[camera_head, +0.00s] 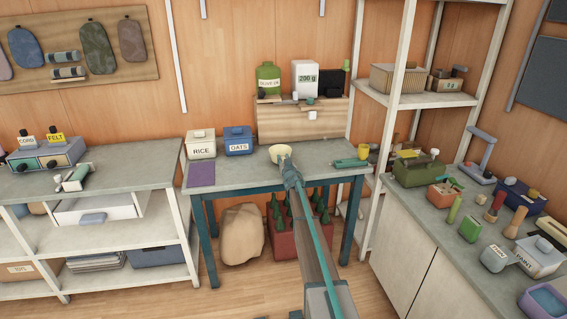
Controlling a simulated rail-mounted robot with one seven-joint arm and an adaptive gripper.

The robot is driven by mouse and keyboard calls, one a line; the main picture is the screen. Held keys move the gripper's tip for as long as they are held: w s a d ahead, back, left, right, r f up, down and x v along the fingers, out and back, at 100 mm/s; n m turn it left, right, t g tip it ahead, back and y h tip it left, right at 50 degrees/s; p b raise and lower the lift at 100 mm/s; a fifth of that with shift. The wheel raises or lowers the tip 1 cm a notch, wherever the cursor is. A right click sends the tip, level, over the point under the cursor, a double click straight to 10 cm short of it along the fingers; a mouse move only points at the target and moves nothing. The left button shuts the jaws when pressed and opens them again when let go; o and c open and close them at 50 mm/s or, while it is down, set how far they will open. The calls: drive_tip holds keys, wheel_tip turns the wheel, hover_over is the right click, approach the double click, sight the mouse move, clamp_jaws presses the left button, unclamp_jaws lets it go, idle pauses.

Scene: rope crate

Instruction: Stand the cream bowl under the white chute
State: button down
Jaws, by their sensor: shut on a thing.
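The cream bowl (278,149) is small in the camera_head view, at the far part of the grey-topped table. My gripper (285,160) is at its near side and shut on it. Whether the bowl touches the table top is too small to tell. The white chute (312,115) sticks out low on the front of the wooden stand, below the white box marked 200 g (305,80). The bowl is in front of the stand, left of the chute and not under it. My arm reaches in from the bottom and hides part of the table.
The white RICE box (201,145) and blue OATS box (238,141) stand left of the bowl. A purple mat (201,174) lies at the table's left. A green tool (350,163) and yellow cup (363,151) are at the right. The table below the chute looks clear.

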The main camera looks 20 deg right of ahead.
drive_tip(key=shift+f, duration=0.45)
drive_tip(key=shift+f, duration=0.2)
drive_tip(key=c, duration=0.9)
unclamp_jaws()
drive_tip(key=shift+o, duration=0.2)
drive_tip(key=shift+s+f+b, duration=0.1)
drive_tip(key=shift+b, duration=0.2)
